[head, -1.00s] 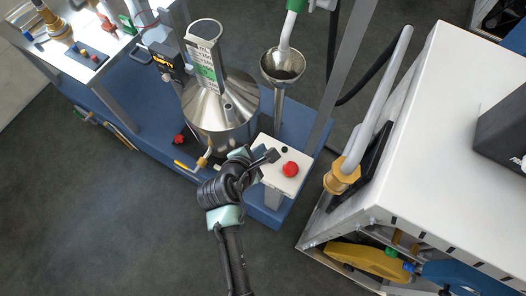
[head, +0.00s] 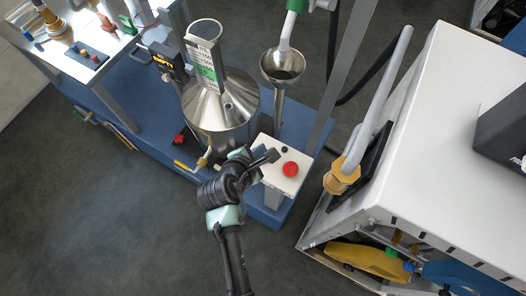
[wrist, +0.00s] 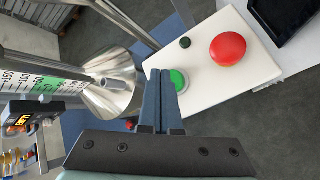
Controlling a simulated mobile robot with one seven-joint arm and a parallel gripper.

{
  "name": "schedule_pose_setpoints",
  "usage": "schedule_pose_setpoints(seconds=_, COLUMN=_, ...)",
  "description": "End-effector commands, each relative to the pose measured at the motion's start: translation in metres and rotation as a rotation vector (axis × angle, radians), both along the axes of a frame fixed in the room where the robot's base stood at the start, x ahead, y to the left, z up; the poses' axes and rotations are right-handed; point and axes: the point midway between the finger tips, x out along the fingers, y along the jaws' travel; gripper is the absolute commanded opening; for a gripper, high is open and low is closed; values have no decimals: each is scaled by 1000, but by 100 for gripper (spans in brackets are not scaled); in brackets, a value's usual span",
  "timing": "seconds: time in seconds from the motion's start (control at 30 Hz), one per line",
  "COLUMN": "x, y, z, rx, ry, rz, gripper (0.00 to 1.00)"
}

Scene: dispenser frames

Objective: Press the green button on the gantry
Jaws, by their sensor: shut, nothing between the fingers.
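The gantry's white button panel (head: 277,178) stands in front of the steel vessel in the head view. It also fills the upper right of the wrist view (wrist: 215,62). The green button (wrist: 179,80) sits near the panel's left edge in the wrist view, with a small black knob (wrist: 185,43) and a large red button (wrist: 228,49) beyond it. My gripper (wrist: 160,72) is shut and empty. Its fingertips overlap the left side of the green button; I cannot tell whether they touch it. In the head view, my gripper (head: 272,156) hides the green button.
A steel vessel (head: 221,112) with a graduated neck stands close left of my gripper. A steel funnel (head: 282,68) is behind the panel. A white cabinet (head: 440,130) with a hose stands to the right. Grey floor is open at lower left.

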Motion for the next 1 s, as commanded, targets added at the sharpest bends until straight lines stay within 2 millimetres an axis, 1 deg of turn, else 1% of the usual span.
schedule_pose_setpoints(seconds=0.17, x=0, y=0, z=-1, rx=0, ry=0, rz=0, gripper=0)
schedule_pose_setpoints(seconds=0.43, x=0, y=0, z=-9, rx=-1, ry=0, rz=1, gripper=0)
schedule_pose_setpoints(seconds=1.0, x=0, y=0, z=-11, rx=0, ry=0, rz=0, gripper=0)
